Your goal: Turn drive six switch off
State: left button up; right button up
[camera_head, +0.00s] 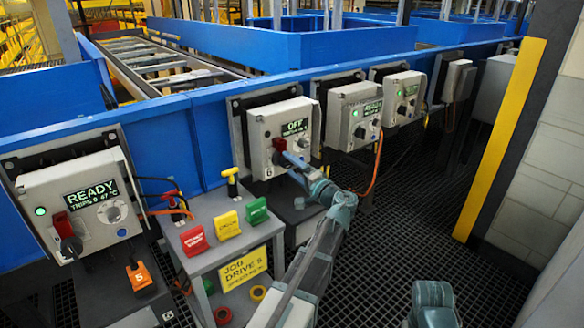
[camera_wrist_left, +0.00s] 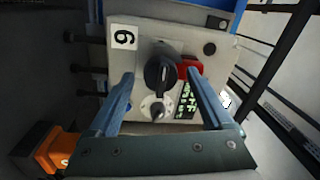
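The drive six box (camera_head: 262,130) is a grey box with a "6" label, and its display (camera_head: 295,127) reads OFF. In the left wrist view the box (camera_wrist_left: 140,40) shows a black rotary switch (camera_wrist_left: 160,72) beside a red plate (camera_wrist_left: 191,68). A white dial (camera_wrist_left: 157,107) and the display (camera_wrist_left: 187,100) are near it. The lamp (camera_wrist_left: 209,48) looks dark. My left gripper (camera_head: 290,158) is at the box front. Its fingers are apart, one on each side of the switch (camera_wrist_left: 160,76); contact cannot be told.
The drive five box (camera_head: 80,200) at left and further boxes (camera_head: 360,112) at right read READY with green lamps. A small stand (camera_head: 232,238) with red, yellow and green blocks is left of my arm. A black and yellow post (camera_head: 500,140) rises at right.

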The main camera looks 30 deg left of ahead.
pick_arm(q)
jog(key=b+v, duration=0.1)
jog(key=v, duration=1.3)
jog(key=shift+a+f, duration=0.1)
jog(key=shift+a, duration=0.05)
